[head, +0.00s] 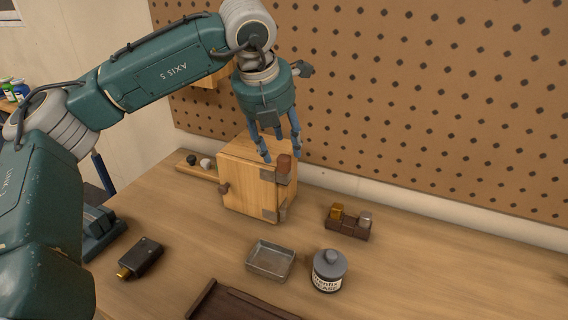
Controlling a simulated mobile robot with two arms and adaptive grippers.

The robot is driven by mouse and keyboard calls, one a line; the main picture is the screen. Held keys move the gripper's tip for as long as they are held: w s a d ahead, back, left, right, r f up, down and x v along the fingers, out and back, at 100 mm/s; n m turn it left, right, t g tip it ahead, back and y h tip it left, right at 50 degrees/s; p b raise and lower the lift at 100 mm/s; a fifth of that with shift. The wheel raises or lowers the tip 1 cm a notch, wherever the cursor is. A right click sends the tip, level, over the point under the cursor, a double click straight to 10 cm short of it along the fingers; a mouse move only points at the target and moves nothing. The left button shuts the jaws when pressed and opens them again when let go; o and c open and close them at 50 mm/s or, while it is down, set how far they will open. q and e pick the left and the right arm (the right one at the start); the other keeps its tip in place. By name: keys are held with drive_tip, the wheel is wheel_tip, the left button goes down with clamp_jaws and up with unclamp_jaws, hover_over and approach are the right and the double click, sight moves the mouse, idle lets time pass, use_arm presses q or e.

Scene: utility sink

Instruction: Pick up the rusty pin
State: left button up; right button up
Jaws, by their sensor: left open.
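A reddish-brown rusty piece, which looks like the rusty pin (284,164), stands upright at the top of the right front edge of a small wooden cabinet (243,181). Grey metal hinge plates (271,214) sit on that same edge, lower down. My left gripper (281,153) points down from above, its blue fingers open, with the tips close to the top of the rusty piece. I cannot tell whether they touch it. The lower part of the pin is not clear to see. My right gripper is not in view.
A metal tray (270,261) and a grey-capped bottle (329,270) stand in front of the cabinet. A dark block with small fittings (348,222) is to the right. A dark device (141,258) lies at left. A pegboard (420,90) rises behind. The bench's right side is clear.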

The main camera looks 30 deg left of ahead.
sight(283, 157)
use_arm(q)
drive_tip(key=p+x, duration=0.1)
drive_tip(key=x, duration=0.2)
drive_tip(key=shift+w+f, duration=0.1)
drive_tip(key=shift+f, duration=0.2)
drive_tip(key=shift+w+f, duration=0.25)
drive_tip(key=shift+f, duration=0.3)
drive_tip(key=shift+s+a, duration=0.1)
drive_tip(key=c, duration=1.1)
clamp_jaws()
drive_tip(key=shift+r, duration=0.1)
drive_tip(key=shift+r, duration=0.45)
wheel_tip(283, 157, up, 19)
drive_tip(key=b, duration=0.1)
